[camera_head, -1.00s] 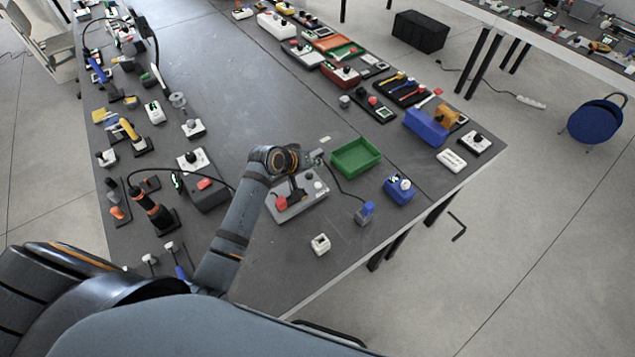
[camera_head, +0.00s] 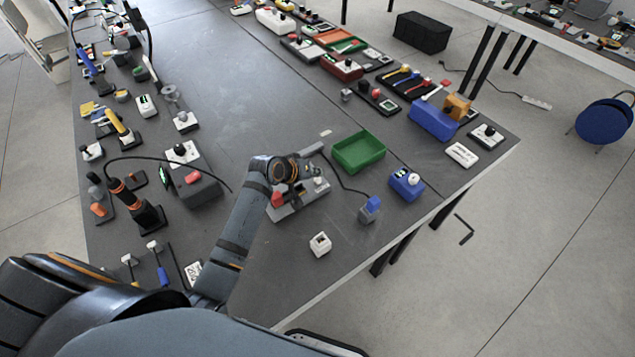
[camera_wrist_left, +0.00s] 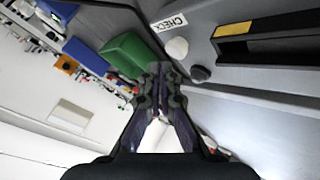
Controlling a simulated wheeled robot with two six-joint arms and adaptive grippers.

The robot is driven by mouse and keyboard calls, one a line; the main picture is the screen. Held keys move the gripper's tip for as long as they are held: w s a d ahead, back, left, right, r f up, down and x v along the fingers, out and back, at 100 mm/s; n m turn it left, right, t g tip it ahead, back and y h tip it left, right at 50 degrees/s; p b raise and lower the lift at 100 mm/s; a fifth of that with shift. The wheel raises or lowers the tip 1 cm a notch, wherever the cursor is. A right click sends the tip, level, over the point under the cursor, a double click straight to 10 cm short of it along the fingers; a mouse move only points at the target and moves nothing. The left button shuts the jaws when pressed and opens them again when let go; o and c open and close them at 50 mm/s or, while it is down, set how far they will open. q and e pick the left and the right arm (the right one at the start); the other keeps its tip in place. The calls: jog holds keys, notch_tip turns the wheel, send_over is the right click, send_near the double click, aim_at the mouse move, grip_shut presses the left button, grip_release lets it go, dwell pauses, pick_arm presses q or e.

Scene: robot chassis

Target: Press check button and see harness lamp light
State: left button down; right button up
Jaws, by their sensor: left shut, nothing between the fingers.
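The grey harness check box (camera_head: 290,211) lies on the dark table in the head view, with a red knob (camera_head: 278,199) at its left end. My left gripper (camera_head: 312,168) is over the box and partly hides its top. In the left wrist view the box's grey top (camera_wrist_left: 245,75) carries a CHECK label (camera_wrist_left: 172,22), a white round cap (camera_wrist_left: 177,47) and a dark round cap (camera_wrist_left: 200,73). The fingertips (camera_wrist_left: 160,70) are shut and empty beside these caps; contact cannot be told. No glowing lamp is evident. My right gripper is out of view.
A green tray (camera_head: 359,152) stands just beyond the box, with a black cable running past it. A blue box (camera_head: 406,184) and a small white block (camera_head: 320,245) are nearby. A grey block with a red button (camera_head: 195,187) stands left of my arm.

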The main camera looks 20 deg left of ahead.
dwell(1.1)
pick_arm(q)
jog(key=shift+f, duration=0.1)
jog(key=shift+f, duration=0.3)
dwell(0.4)
